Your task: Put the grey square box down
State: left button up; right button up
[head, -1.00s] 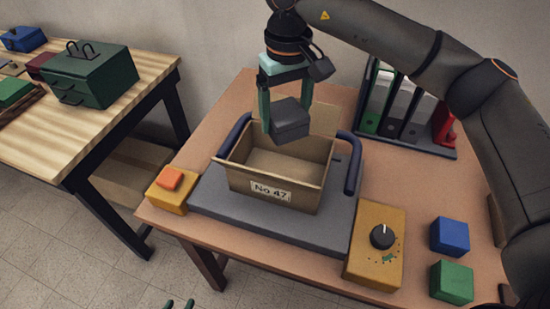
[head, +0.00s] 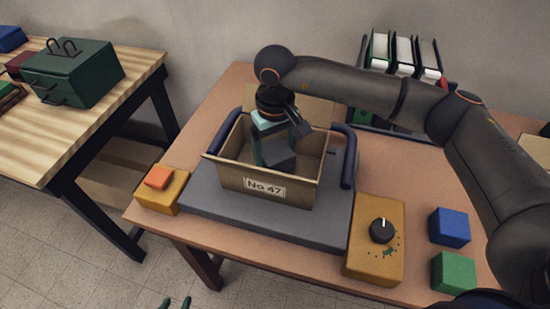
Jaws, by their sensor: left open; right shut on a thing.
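The grey square box (head: 281,161) is dark grey and sits low inside the open cardboard box labelled No 47 (head: 265,187). My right gripper (head: 273,152) reaches down into the cardboard box and is shut on the grey square box. The cardboard walls partly hide its lower side, so I cannot tell whether it touches the bottom. My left gripper (head: 175,303) shows only its green fingertips at the bottom edge; they are apart and empty.
The cardboard box stands on a grey platform (head: 210,205) with blue side rails. A yellow block with an orange button (head: 160,190), a yellow dial box (head: 375,260), blue (head: 450,227) and green cubes (head: 453,271) are nearby. Binders (head: 402,55) stand behind.

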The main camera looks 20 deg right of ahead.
aim_at(275, 151)
jog(key=shift+f, duration=1.3)
jog(key=shift+f, duration=0.2)
jog(key=o, duration=1.2)
jog(key=shift+o, duration=0.2)
jog(key=shift+r, duration=0.1)
notch_tip(275, 151, up, 12)
jog(key=shift+r+b, duration=0.15)
jog(key=shift+b, duration=0.25)
